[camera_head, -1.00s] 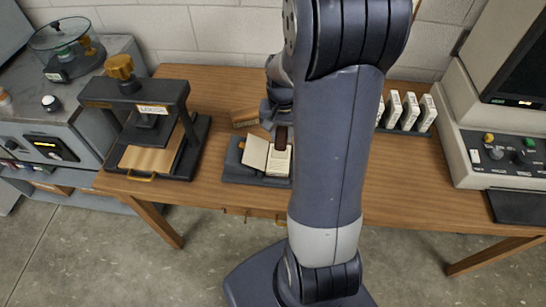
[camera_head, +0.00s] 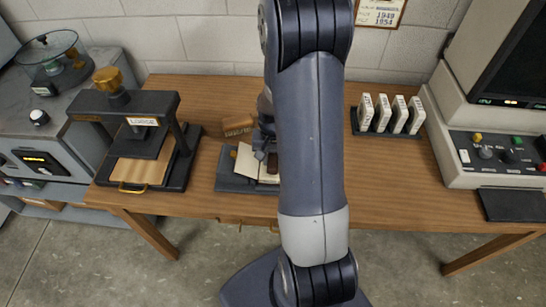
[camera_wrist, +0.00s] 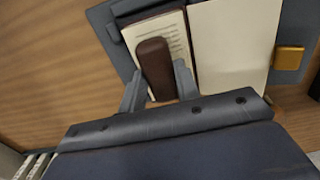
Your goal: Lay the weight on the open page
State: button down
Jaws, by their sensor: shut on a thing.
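The weight (camera_wrist: 153,65) is a dark brown, rounded bar, held between the fingers of my gripper (camera_wrist: 158,84). It lies over the printed page (camera_wrist: 178,38) of the open book in the wrist view; whether it touches the page I cannot tell. The facing page (camera_wrist: 232,45) is blank and clear. In the head view the weight (camera_head: 272,163) shows beside my arm, over the right part of the open book (camera_head: 246,161). The book rests on a dark grey cradle (camera_head: 232,184). My arm hides the cradle's right side.
A press (camera_head: 143,140) stands left of the cradle. A small brown box (camera_head: 237,125) sits behind the book. A rack with several white boxes (camera_head: 390,113) stands right of my arm, and a reader machine (camera_head: 490,150) at far right. The table front is clear.

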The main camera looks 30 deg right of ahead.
aim_at(273, 160)
jog(key=c, duration=1.1)
grip_release()
jog(key=shift+f, duration=0.1)
jog(key=shift+o, duration=0.2)
notch_tip(273, 160, up, 12)
